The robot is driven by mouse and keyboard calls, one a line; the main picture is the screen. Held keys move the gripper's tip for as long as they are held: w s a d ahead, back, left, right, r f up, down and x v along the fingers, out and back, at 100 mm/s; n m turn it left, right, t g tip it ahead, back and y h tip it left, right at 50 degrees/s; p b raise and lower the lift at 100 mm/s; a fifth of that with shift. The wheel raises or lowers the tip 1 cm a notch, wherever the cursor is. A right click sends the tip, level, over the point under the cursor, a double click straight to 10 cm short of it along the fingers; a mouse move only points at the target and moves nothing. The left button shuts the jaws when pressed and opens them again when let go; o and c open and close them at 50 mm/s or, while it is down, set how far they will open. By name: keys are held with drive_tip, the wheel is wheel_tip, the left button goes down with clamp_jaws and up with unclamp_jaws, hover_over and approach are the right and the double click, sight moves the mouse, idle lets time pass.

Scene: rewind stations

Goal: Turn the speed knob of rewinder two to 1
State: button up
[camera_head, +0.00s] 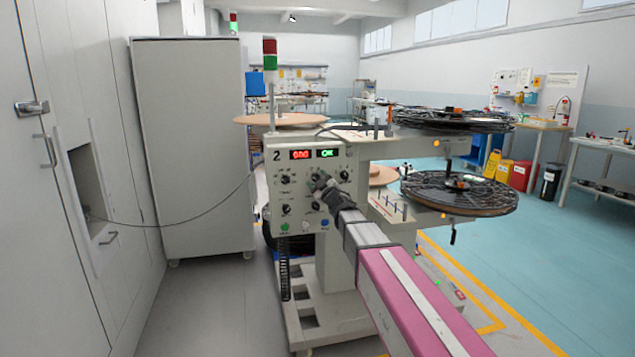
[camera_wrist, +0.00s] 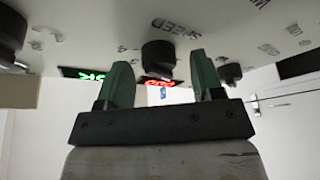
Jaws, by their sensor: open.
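Rewinder two (camera_head: 330,235) stands in the middle of the head view, with a "2" on its pale control panel (camera_head: 270,195). The speed knob (camera_wrist: 158,54) is black and round, with the word SPEED printed beside it upside down in the wrist view. My gripper (camera_wrist: 160,72) is open, its two green fingers on either side of the speed knob; I cannot tell whether they touch it. In the head view my gripper (camera_head: 318,184) is at the panel's upper knobs and partly hides them. The knob's pointer and setting cannot be read.
Other black knobs (camera_wrist: 230,73) sit close beside the speed knob. A red display (camera_head: 300,154) and a green OK display (camera_head: 327,153) are above. Reels (camera_head: 458,195) stick out at right.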

drive_tip(key=v, duration=1)
drive_tip(key=shift+s, duration=0.25)
drive_tip(key=shift+d+f, duration=0.1)
drive_tip(key=shift+d, duration=0.1)
drive_tip(key=s+d+f+m+g+h, duration=0.25)
drive_tip(key=d+f+m+h, duration=0.35)
drive_tip(key=f, duration=0.4)
drive_tip(key=s+d+f+m+g+h, duration=0.2)
drive_tip(key=d+f+m+g+h, duration=0.3)
drive_tip(key=d+f, duration=0.45)
drive_tip(key=s+d+f+m+g, duration=0.1)
drive_tip(key=s+f+g, duration=0.4)
drive_tip(key=s, duration=0.5)
drive_tip(key=s+d+f+m+g, duration=0.1)
drive_tip(key=s+f+m+g, duration=0.1)
drive_tip(key=s+f+g, duration=0.4)
drive_tip(key=s+f, duration=0.3)
drive_tip(key=s, duration=0.1)
drive_tip(key=shift+s+d+f+m, duration=0.15)
drive_tip(key=shift+s+d+m, duration=0.05)
drive_tip(key=shift+s+m, duration=0.1)
